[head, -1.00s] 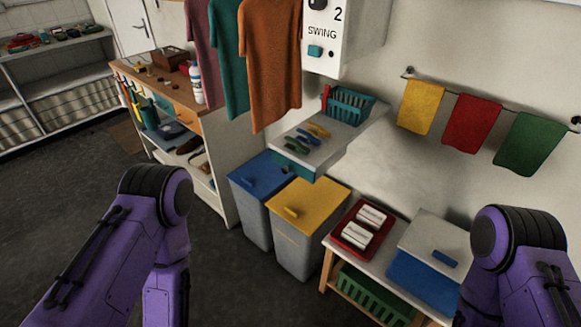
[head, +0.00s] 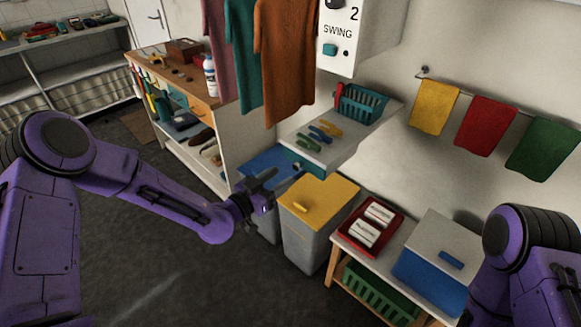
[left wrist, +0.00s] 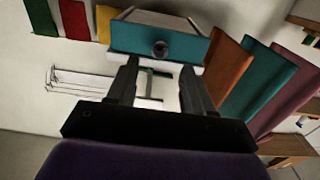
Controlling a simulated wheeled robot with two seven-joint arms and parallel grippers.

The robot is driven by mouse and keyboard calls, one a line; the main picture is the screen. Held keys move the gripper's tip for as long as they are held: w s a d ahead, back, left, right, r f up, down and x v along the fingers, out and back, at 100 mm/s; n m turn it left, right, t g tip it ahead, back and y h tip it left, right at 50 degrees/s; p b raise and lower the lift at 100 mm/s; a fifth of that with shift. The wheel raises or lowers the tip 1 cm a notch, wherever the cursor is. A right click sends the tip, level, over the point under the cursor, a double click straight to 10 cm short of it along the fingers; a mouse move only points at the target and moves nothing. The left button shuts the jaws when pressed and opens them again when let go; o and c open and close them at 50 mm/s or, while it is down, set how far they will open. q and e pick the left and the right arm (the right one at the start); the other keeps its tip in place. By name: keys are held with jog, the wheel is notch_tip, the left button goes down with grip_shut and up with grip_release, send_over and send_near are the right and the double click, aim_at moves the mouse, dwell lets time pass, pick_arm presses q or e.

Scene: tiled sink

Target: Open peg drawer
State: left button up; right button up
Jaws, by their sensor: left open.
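The peg drawer has a teal front (head: 314,172) under a small wall shelf, with several coloured pegs (head: 320,131) on the shelf top. Its round knob (head: 297,166) shows small in the head view. In the left wrist view the teal front (left wrist: 185,43) lies straight ahead, with the dark knob (left wrist: 160,48) near its middle. My left gripper (head: 275,178) is open and empty, just short of the drawer and over the blue-lidded bin. In the left wrist view its fingers (left wrist: 160,67) are spread, with the knob beyond and between them. My right gripper is out of view.
Hanging shirts (head: 285,60) are left of the shelf. A blue-lidded bin (head: 262,162) and a yellow-lidded bin (head: 318,202) stand below. A teal basket (head: 362,104) sits on the shelf. A low bench with a red tray (head: 350,243) is at right.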

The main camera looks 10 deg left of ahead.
aim_at(295, 167)
pick_arm(q)
jog(key=p+x, duration=0.1)
jog(key=x, duration=0.4)
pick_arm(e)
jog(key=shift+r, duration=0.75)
pick_arm(q)
jog(key=shift+c, duration=0.3)
